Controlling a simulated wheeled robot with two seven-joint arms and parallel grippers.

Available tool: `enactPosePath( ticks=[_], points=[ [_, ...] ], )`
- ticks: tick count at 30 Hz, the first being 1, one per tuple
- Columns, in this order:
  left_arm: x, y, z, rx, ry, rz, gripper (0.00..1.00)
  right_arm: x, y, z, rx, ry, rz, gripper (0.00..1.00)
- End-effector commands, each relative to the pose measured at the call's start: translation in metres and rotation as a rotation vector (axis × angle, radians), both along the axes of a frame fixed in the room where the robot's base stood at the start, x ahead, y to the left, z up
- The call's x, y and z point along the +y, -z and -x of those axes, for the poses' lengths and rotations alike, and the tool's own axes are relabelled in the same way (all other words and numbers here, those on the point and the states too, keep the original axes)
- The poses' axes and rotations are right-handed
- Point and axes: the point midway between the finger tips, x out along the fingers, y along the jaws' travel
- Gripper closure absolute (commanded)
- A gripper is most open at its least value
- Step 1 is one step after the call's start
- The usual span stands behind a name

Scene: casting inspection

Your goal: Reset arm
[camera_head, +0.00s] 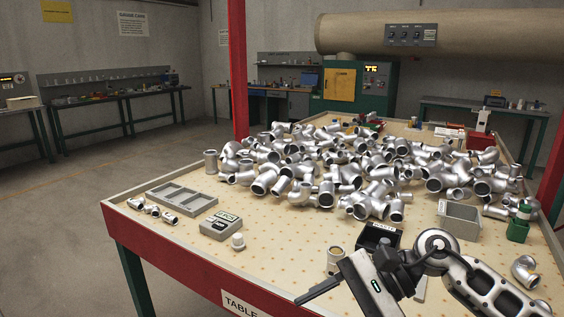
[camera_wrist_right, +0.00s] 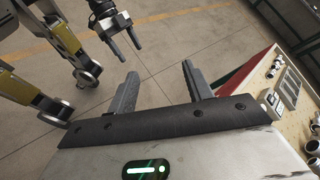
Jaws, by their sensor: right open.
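My right gripper (camera_head: 318,290) reaches in low over the table's front edge in the head view, its fingers pointing left. In the right wrist view its two fingers (camera_wrist_right: 158,78) stand wide apart with nothing between them, and bare floor shows beyond. My left gripper (camera_wrist_right: 124,44) shows small at the top of the right wrist view, its fingers pointing down over the floor.
A heap of shiny pipe fittings (camera_head: 330,165) covers the table (camera_head: 160,245). Near the front are a grey divided tray (camera_head: 182,199), a labelled grey box (camera_head: 220,227), a black bin (camera_head: 379,233) and a grey bin (camera_head: 460,221). A red post (camera_head: 238,70) rises behind.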

Motion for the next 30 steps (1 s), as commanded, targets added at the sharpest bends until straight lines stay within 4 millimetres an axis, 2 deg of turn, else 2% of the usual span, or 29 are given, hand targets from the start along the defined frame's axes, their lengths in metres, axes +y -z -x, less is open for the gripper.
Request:
enactPosePath(
  ticks=[1,3,5,8,9,11,12,14,15,18,21,25,30],
  points=[
    [0.0,0.002,0.002,0.005,0.001,0.0,0.31,0.026,-0.003,0.015,0.197,0.088,-0.164,0.49],
    [0.0,0.004,0.004,0.011,0.0,-0.001,0.31,0.046,-0.018,0.021,0.513,0.234,-0.39,0.49],
    [0.0,0.005,0.005,0.016,0.0,-0.001,0.31,0.051,-0.027,0.019,0.812,0.351,-0.572,0.49],
    [0.0,0.007,0.006,0.021,0.0,-0.002,0.31,0.037,-0.026,0.005,1.352,0.53,-0.86,0.49],
    [0.0,0.008,0.006,0.022,0.0,-0.003,0.31,0.026,-0.016,-0.001,1.58,0.592,-0.972,0.49],
    [0.0,0.008,0.006,0.022,0.0,-0.003,0.31,0.005,0.008,-0.008,1.925,0.679,-1.142,0.49],
    [0.0,0.008,0.006,0.022,0.0,-0.003,0.31,-0.01,0.03,-0.008,2.16,0.729,-1.257,0.49],
    [0.0,0.008,0.006,0.022,0.0,-0.003,0.31,-0.032,0.07,-0.001,2.502,0.789,-1.437,0.49],
    [0.0,0.008,0.006,0.022,0.0,-0.003,0.31,-0.044,0.096,0.008,-2.572,-0.776,1.478,0.49],
    [0.0,0.007,0.006,0.02,0.0,-0.002,0.31,-0.065,0.152,0.041,-2.186,-0.592,1.281,0.49],
    [0.0,0.007,0.005,0.018,0.0,-0.002,0.31,-0.076,0.192,0.076,-1.891,-0.466,1.151,0.49],
    [0.0,0.005,0.004,0.014,0.001,-0.001,0.31,-0.082,0.22,0.109,-1.663,-0.373,1.059,0.49],
    [-0.001,0.004,0.003,0.01,0.0,0.0,0.31,-0.083,0.229,0.122,-1.574,-0.336,1.024,0.49]
  ],
)
